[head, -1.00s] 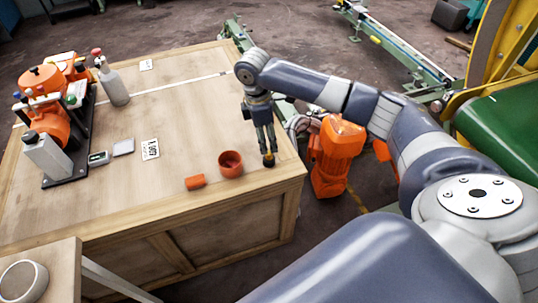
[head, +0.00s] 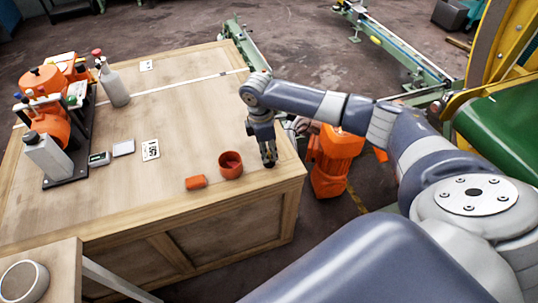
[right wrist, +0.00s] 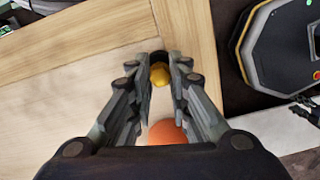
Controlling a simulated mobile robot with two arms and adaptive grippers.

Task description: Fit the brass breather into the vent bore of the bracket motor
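My right gripper (head: 268,158) points down over the front right corner of the wooden bench, right of the orange cup. In the right wrist view its fingers (right wrist: 164,66) are closed around a small brass piece (right wrist: 159,76) with a dark end, which looks like the breather. The piece is hardly visible in the head view. An orange motor (head: 337,150) stands beside the bench's right side. More orange motor bodies (head: 43,78) are on a black plate at the bench's left. I cannot tell which is the bracket motor, and I see no vent bore. My left gripper is out of view.
An orange cup (head: 231,169) and a small orange piece (head: 196,182) lie near the bench (head: 195,112) front. A grey bottle (head: 115,88), a white container (head: 48,157) and printed card (head: 151,150) are farther left. The bench middle is clear. A green conveyor frame (head: 400,52) stands behind.

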